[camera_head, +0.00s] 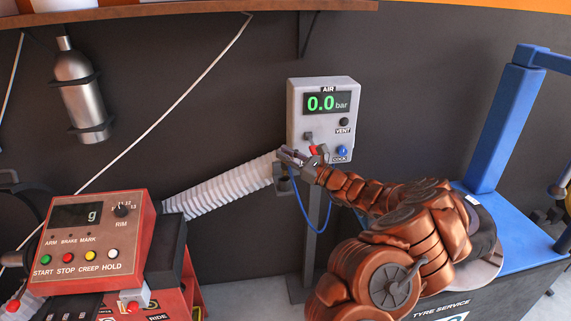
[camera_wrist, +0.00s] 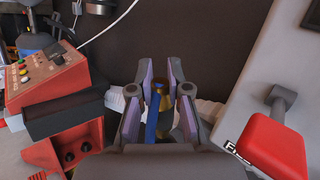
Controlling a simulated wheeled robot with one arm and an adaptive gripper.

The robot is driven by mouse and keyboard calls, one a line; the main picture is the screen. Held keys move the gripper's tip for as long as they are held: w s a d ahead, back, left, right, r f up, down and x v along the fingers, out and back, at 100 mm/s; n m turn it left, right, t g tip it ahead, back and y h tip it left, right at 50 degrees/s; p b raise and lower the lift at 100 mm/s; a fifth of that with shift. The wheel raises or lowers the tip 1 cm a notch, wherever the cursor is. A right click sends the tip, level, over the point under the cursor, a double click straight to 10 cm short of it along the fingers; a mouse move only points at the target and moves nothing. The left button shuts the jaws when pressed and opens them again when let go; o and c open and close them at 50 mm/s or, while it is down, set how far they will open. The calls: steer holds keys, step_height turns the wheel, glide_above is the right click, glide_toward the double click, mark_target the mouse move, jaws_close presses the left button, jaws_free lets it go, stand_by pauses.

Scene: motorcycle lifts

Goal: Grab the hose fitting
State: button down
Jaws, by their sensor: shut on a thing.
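My gripper (camera_head: 290,157) is at the lower left of the grey AIR box (camera_head: 294,105), in front of the wall. In the wrist view its two fingers (camera_wrist: 160,85) are closed in around a brass-coloured hose fitting (camera_wrist: 160,84). A blue hose (camera_wrist: 152,124) runs down from the fitting between the fingers. In the head view the blue hose (camera_head: 303,213) hangs below my gripper in a loop; the fitting itself is hidden there by the fingers.
The AIR box reads 0.0 bar and has a red lever (camera_wrist: 270,146) close to the right of my gripper. A white corrugated duct (camera_head: 220,188) runs behind. A red control console (camera_head: 95,243) stands left, a blue post (camera_head: 500,125) right.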

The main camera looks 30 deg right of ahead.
steer(key=shift+s+r, duration=0.2)
steer(key=shift+r, duration=0.4)
steer(key=s+a+m+b, duration=0.1)
steer(key=s+a, duration=0.1)
steer(key=s, duration=0.4)
steer(key=s+a+r+g+h+b, duration=0.1)
steer(key=s+a, duration=0.2)
steer(key=s, duration=0.3)
steer(key=s+a+r+m+g+b, duration=0.1)
steer(key=s+a, duration=0.2)
steer(key=s, duration=0.4)
steer(key=shift+m+b, duration=0.3)
steer(key=shift+b, duration=0.1)
